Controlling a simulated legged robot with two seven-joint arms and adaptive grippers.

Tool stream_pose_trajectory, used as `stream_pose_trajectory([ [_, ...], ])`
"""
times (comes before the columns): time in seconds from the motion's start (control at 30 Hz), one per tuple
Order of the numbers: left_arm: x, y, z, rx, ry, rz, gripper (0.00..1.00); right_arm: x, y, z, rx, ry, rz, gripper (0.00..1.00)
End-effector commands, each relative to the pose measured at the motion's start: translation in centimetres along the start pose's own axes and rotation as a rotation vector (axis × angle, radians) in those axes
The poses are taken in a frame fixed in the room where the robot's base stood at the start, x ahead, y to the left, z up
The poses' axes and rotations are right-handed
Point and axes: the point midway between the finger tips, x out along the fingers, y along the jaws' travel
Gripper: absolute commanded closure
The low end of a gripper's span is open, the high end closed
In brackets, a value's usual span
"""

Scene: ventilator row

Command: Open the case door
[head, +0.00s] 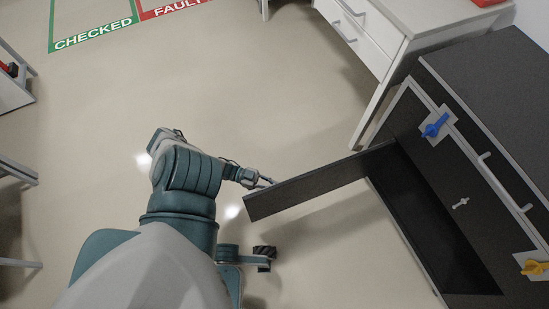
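The case (480,75) is a dark cabinet with a light frame at the right of the head view. Its door (310,188), a dark flat panel, stands swung out from the case, with its free edge towards the left. The dark inside of the case (440,230) shows beside it. My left gripper (266,181) is at the door's free end, very close to its upper edge. Whether it touches the door, and whether its fingers are open or shut, I cannot tell. My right gripper is not in view.
The case front carries a blue knob (435,125), a yellow knob (535,267) and a pale handle (461,203). A white drawer cabinet (365,35) stands beyond the case. Floor markings (95,30) lie at the top left.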

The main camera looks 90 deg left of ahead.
Motion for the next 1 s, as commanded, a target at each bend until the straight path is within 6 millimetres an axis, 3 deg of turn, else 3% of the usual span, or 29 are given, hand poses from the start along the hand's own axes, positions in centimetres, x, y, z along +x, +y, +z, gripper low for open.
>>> stream_pose_trajectory([
  [0.03,0.0,0.0,0.1,0.001,-0.004,-0.001,0.84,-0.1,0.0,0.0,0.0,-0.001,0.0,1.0],
  [0.1,0.0,-0.1,0.1,0.001,-0.003,-0.001,0.67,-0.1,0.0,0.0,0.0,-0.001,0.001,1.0],
  [0.13,0.0,-0.1,0.1,0.0,-0.003,-0.001,0.63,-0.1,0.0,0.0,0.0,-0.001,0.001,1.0],
  [0.47,-0.4,-0.2,0.2,-0.003,-0.001,-0.001,0.63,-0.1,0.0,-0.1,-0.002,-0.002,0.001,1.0],
  [0.57,-1.6,-0.1,0.3,-0.002,-0.005,-0.002,0.63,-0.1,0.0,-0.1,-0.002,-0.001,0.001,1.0],
  [1.0,-10.4,0.0,0.2,0.0,-0.004,-0.002,0.63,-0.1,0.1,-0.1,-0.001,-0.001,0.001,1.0],
])
